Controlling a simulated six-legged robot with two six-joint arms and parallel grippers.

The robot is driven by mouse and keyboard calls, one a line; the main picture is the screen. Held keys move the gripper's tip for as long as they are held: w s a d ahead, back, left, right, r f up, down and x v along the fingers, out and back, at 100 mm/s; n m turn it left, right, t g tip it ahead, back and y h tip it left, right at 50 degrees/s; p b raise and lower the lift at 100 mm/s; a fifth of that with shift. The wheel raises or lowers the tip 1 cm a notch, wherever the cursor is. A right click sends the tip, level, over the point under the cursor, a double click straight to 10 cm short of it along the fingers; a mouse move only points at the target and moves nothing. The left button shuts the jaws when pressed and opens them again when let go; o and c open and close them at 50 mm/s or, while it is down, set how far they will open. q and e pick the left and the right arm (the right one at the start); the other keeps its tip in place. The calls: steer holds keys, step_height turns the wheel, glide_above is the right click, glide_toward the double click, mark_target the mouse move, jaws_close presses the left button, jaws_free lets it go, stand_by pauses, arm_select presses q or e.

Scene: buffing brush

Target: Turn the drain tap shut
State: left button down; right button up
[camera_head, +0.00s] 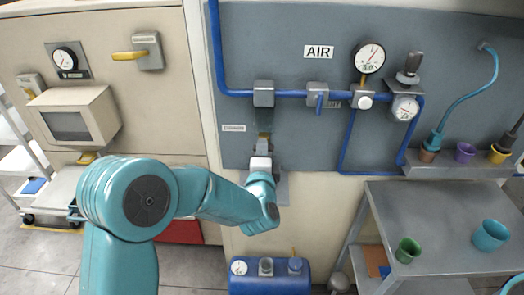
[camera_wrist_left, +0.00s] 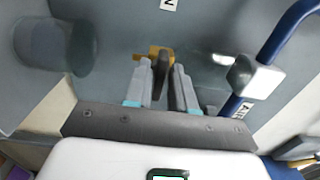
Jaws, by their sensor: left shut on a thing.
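The drain tap shows in the left wrist view as a brass body with a dark grey lever (camera_wrist_left: 160,72). In the head view only a bit of its brass (camera_head: 264,134) shows, below the grey block at the left end of the blue air pipe. My left gripper (camera_head: 263,146) is at the tap, in front of the grey panel, and hides most of it. In the wrist view the fingers of my left gripper (camera_wrist_left: 164,80) stand on either side of the lever and are shut on it. My right gripper is not in view.
The blue pipe (camera_head: 290,94) runs right from above the tap to a blue-handled valve (camera_head: 319,102) and gauges (camera_head: 370,58). A blue tank (camera_head: 269,278) stands below. A grey metal table (camera_head: 440,215) with a green cup (camera_head: 407,250) and a teal cup (camera_head: 490,235) is at right.

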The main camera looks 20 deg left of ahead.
arm_select(q)
steer(key=c, duration=1.2)
jaws_free()
steer(key=shift+d, duration=0.1)
steer(key=shift+s, duration=0.1)
steer(key=b+v, duration=0.3)
steer(key=v, duration=1.3)
steer(key=shift+s, duration=0.1)
